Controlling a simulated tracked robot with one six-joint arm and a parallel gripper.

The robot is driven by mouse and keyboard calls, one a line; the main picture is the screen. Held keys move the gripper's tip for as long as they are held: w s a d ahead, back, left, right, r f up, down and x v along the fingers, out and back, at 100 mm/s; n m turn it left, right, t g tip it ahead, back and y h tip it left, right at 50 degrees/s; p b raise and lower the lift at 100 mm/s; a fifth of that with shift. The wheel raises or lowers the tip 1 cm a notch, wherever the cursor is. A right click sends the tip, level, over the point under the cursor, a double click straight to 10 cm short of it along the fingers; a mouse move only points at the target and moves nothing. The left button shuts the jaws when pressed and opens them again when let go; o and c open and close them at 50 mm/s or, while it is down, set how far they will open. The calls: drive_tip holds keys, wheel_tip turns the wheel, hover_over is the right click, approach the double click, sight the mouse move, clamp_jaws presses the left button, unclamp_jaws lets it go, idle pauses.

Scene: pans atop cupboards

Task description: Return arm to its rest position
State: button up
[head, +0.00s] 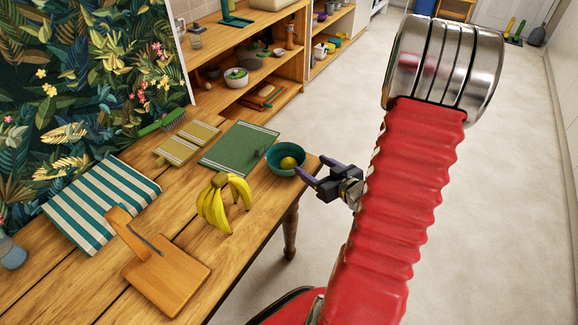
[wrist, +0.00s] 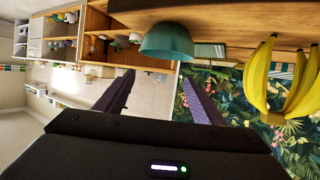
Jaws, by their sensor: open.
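My gripper (head: 318,178) is open and empty in the head view. It is just off the right edge of the wooden table (head: 255,232), near a teal bowl (head: 281,168) that holds a yellow fruit (head: 289,163). My red arm runs from the bottom of the head view up its right side. In the wrist view, the two dark fingers of my gripper (wrist: 155,105) stand apart with nothing between them. The teal bowl (wrist: 166,42) shows beyond the fingers, towards the top.
A wooden shelf unit (head: 245,90) stands behind. Open floor (head: 345,125) lies right of the table. Bananas (wrist: 260,80) also show in the wrist view.

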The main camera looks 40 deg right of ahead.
drive_tip(key=shift+a, duration=0.15)
idle(0.5)
drive_tip(key=s+d+f+m+g+h, duration=0.1)
drive_tip(key=s+d+f+m+g, duration=0.1)
drive_tip(key=s+d+f+g, duration=0.25)
drive_tip(key=s+d+f+m+g+h, duration=0.1)
drive_tip(key=s+f+g+h, duration=0.15)
drive_tip(key=s+g, duration=0.35)
drive_tip(key=s+a+r+n+t+y, duration=0.1)
drive_tip(key=a+r+n+y, duration=0.1)
drive_tip(key=a+r, duration=1.1)
drive_tip(key=s+a+r+n+t+y, duration=0.1)
drive_tip(key=a+r+n+y, duration=0.1)
drive_tip(key=a+r, duration=1.2)
drive_tip(key=a, duration=0.7)
drive_tip(key=shift+r+y, duration=0.15)
drive_tip(key=shift+y, duration=0.2)
